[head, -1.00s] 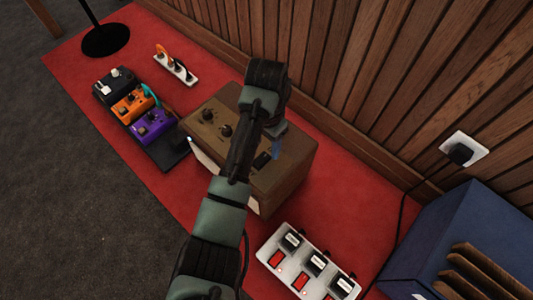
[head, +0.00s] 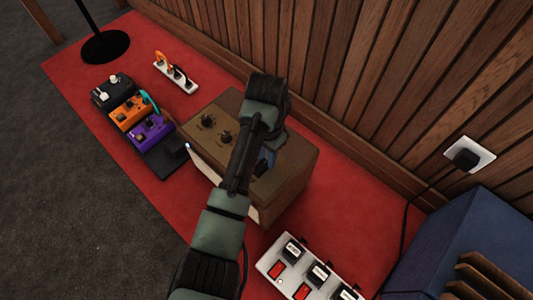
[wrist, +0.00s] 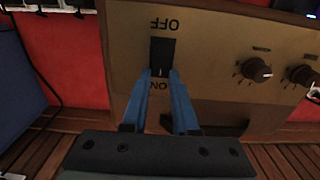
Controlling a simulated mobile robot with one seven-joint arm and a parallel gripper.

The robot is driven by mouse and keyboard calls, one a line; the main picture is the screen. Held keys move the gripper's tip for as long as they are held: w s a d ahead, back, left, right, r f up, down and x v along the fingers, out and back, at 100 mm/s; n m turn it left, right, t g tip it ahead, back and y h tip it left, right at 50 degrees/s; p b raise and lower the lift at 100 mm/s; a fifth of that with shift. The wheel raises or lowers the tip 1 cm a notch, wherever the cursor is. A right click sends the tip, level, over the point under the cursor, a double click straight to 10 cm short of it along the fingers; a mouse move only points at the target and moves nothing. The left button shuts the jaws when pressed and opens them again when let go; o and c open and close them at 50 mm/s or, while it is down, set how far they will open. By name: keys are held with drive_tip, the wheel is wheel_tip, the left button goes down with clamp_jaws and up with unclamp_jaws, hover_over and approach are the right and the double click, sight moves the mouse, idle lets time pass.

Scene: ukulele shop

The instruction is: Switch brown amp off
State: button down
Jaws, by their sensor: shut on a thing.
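The brown amp (head: 290,180) stands on the red carpet in the head view, with two knobs on its top panel. In the wrist view its panel (wrist: 215,60) appears upside down, with a black rocker switch (wrist: 162,52) between OFF at the top and ON at the bottom. My gripper (wrist: 160,74) is over the ON end, its two blue fingers on either side of the switch, shut on it. In the head view my arm hides the switch and most of my gripper (head: 266,160). A small pale light (head: 187,146) shows at the amp's front edge.
A pedalboard (head: 135,118) with black, orange and purple pedals lies left of the amp. A white power strip (head: 176,77) lies behind it. A white switched strip (head: 264,265) lies at lower right, near a blue box (head: 460,235). The wooden wall (head: 400,90) runs behind.

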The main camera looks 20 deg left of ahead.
drive_tip(key=shift+r+p, duration=0.15)
drive_tip(key=shift+p, duration=0.2)
drive_tip(key=shift+r+p, duration=0.1)
drive_tip(key=shift+p, duration=0.4)
drive_tip(key=t+p, duration=0.1)
drive_tip(key=p, duration=0.1)
drive_tip(key=shift+s+r+p, duration=0.1)
drive_tip(key=shift+r+p, duration=0.1)
drive_tip(key=shift+p, duration=0.2)
drive_tip(key=t+p, duration=0.1)
drive_tip(key=p, duration=0.2)
drive_tip(key=shift+s+h, duration=0.2)
drive_tip(key=shift+h, duration=0.2)
drive_tip(key=shift+f+t+p, duration=0.2)
drive_tip(key=shift+t+p, duration=0.4)
drive_tip(key=shift+p, duration=0.4)
drive_tip(key=c, duration=0.7)
unclamp_jaws()
drive_tip(key=shift+a, duration=0.1)
drive_tip(key=shift+s+r, duration=0.1)
drive_tip(key=p+v, duration=0.4)
drive_tip(key=v, duration=0.2)
drive_tip(key=p+v, duration=0.4)
drive_tip(key=v, duration=0.2)
drive_tip(key=shift+s+a+r+p, duration=0.1)
drive_tip(key=shift+a+r+p, duration=0.15)
drive_tip(key=shift+r+p, duration=0.05)
